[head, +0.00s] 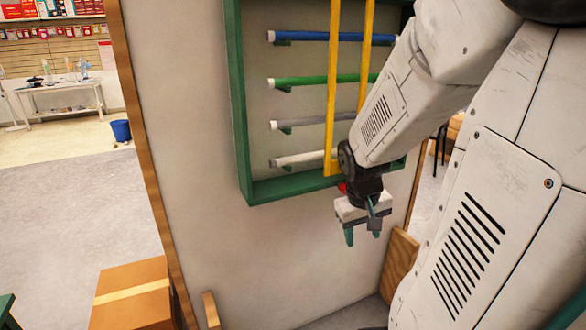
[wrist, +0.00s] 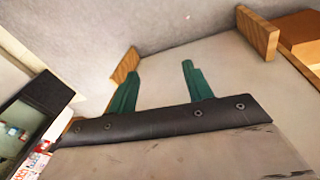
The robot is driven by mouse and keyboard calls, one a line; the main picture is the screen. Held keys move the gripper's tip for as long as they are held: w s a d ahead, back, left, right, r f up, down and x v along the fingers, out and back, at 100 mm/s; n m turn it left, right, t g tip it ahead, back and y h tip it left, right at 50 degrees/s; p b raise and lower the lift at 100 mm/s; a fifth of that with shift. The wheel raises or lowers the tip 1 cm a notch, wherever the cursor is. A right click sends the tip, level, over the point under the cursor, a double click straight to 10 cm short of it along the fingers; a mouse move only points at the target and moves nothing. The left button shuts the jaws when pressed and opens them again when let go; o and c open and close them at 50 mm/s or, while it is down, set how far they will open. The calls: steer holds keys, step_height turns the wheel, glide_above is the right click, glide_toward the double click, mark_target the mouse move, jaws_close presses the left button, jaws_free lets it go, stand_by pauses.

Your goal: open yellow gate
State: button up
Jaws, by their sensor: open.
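The yellow gate (head: 331,95) shows in the head view as two upright yellow bars in front of a green-framed wall rack (head: 243,110). Behind the bars run a blue rod (head: 300,36), a green rod (head: 300,82), a grey rod (head: 300,124) and a whitish rod (head: 297,159). My arm hides the rack's right part. My gripper (head: 362,236) hangs below the rack's lower edge, pointing down, apart from the gate. Its two green fingers also show in the wrist view (wrist: 158,80), spread with nothing between them. A small red part (head: 342,187) shows beside my wrist at the gate's lower end.
A cardboard box (head: 133,296) stands at the lower left. Wooden pieces stick out near the wall's foot, one at the lower middle (head: 211,309) and one at the right (head: 399,262). A blue bin (head: 121,131) and a white table (head: 62,97) are far left. Floor at left is open.

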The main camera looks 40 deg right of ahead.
steer(key=w+d+f+n+t+h, duration=0.1)
steer(key=w+d+f+t+h, duration=0.2)
steer(key=d, duration=0.6)
steer(key=w+d+f+n+t, duration=0.1)
steer(key=d+f+t, duration=0.35)
steer(key=d, duration=0.45)
steer(key=w+a+r+n+t+y, duration=0.1)
steer(key=w+a+r+n+t, duration=0.3)
steer(key=w+r+t, duration=0.5)
steer(key=w+d+r, duration=0.1)
steer(key=w+d, duration=0.2)
steer(key=w, duration=0.3)
steer(key=shift+n+t, duration=0.3)
steer(key=shift+t, duration=0.05)
steer(key=shift+d, duration=0.1)
jaws_close()
steer(key=shift+d, duration=0.1)
